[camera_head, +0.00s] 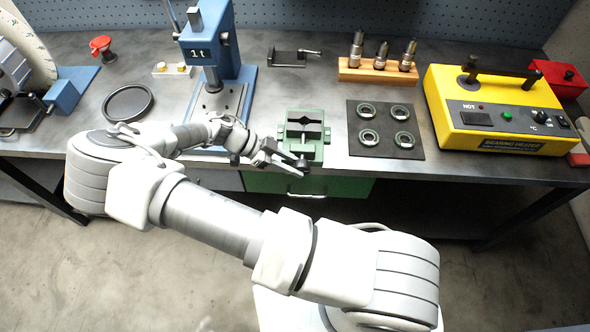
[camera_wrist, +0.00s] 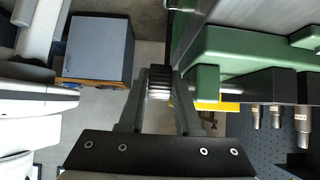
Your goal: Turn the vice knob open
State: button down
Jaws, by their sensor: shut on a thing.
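The green vice (camera_head: 316,148) stands at the front edge of the bench in the head view. It also fills the upper right of the wrist view (camera_wrist: 230,48). Its dark ridged knob (camera_wrist: 158,80) sits between the two fingers of my gripper (camera_wrist: 157,74), which is shut on it. In the head view my gripper (camera_head: 298,164) reaches in from the left to the front of the vice. The knob is small and mostly covered by the fingers there.
A dark mat (camera_head: 385,151) with several bearing rings lies right of the vice. A blue press (camera_head: 210,52) stands at its left, and a yellow bearing heater (camera_head: 480,140) at the far right. A wooden rack (camera_head: 350,74) holds tools behind. Open floor lies in front.

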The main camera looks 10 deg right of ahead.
jog(key=f+h+b, duration=0.1)
jog(key=h+b, duration=0.1)
jog(key=b, duration=0.1)
jog(key=g+h+b, duration=0.1)
jog(key=h+b, duration=0.1)
jog(key=b, duration=0.2)
jog(key=shift+w+f, duration=0.1)
jog(key=shift+f, duration=0.3)
jog(key=g+h+b, duration=0.1)
jog(key=h+b, duration=0.2)
jog(key=b, duration=0.1)
jog(key=shift+b, duration=0.4)
jog(key=shift+h, duration=0.3)
jog(key=shift+d+r+g+b, duration=0.1)
jog(key=shift+r+g+b, duration=0.05)
jog(key=shift+g+b, duration=0.2)
jog(key=c, duration=0.9)
grip_release()
